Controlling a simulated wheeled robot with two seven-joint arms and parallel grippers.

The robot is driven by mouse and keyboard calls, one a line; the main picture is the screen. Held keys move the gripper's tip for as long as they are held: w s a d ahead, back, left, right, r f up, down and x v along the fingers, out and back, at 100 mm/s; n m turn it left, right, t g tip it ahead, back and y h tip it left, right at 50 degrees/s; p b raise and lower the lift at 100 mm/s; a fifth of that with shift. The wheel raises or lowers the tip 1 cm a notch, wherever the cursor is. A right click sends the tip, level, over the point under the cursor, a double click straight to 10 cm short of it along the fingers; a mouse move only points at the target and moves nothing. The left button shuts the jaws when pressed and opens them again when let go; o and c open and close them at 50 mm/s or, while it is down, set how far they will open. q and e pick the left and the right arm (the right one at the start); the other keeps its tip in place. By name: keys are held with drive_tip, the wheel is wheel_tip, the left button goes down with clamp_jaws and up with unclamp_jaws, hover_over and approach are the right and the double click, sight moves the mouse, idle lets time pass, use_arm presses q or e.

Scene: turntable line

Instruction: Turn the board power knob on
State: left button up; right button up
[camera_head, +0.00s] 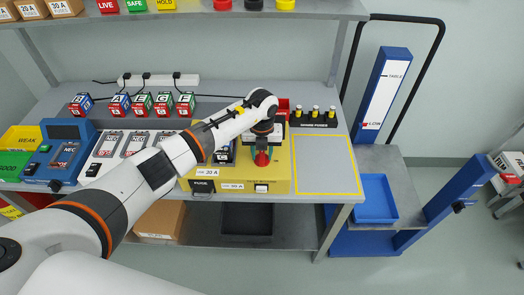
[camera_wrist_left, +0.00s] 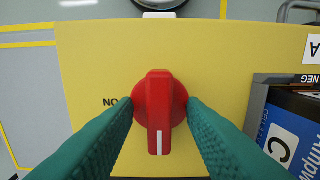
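The red power knob (camera_wrist_left: 159,100) sits on the yellow panel of the test station, with its raised bar and white mark pointing to the bottom of the left wrist view. An upside-down ON label (camera_wrist_left: 115,102) is printed left of it there. My left gripper (camera_wrist_left: 159,104) is over the panel, its two green fingers on either side of the knob, close to its round base and apart from the narrow bar. In the head view the knob (camera_head: 262,159) shows below my left gripper (camera_head: 262,150). My right gripper is not in view.
A blue block marked C (camera_wrist_left: 290,130) sits in a dark holder right of the knob in the wrist view. Yellow fuses (camera_head: 315,112) stand behind. A yellow-outlined grey area (camera_head: 325,165) right of the station is clear. A blue tray (camera_head: 375,199) is further right.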

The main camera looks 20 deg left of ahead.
use_arm(q)
drive_tip(key=shift+c, duration=0.4)
clamp_jaws()
